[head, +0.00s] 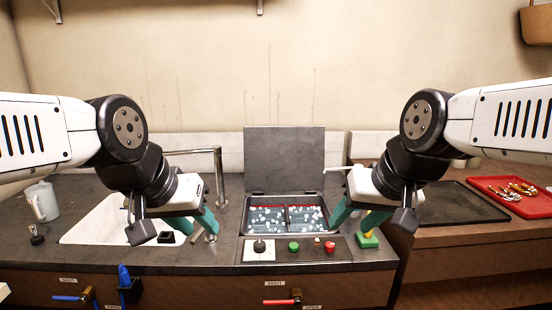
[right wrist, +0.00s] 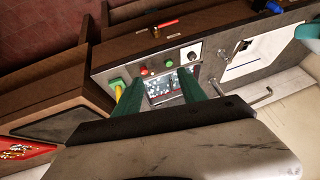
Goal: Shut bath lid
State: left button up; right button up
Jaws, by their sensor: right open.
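The bath lid (head: 284,160) is a flat grey panel standing upright, open, at the back edge of the bath (head: 247,215). The bath has two compartments holding bluish liquid and many small white pieces. My right gripper (head: 358,216) has teal fingers spread apart, beside the bath's right side, and looks empty. In the right wrist view its fingers (right wrist: 160,98) are apart, with the bath (right wrist: 147,91) showing between them. My left gripper (head: 206,222) is left of the bath over the counter near the sink. Its fingers overlap, so its opening is unclear.
A control panel (head: 265,250) with a black knob and green and red buttons lies in front of the bath. A green block with a yellow part (head: 367,241) stands right of it. A tap (head: 218,170), white sink (head: 90,225), jug (head: 43,201) and red tray (head: 520,200) are nearby.

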aim_at(285, 158)
jog(key=i+l+u, duration=0.15)
jog(key=l, duration=0.2)
jog(key=i+l+u, duration=0.15)
jog(key=i+l, duration=0.15)
jog(key=i+l+u, duration=0.15)
jog(key=l, duration=0.25)
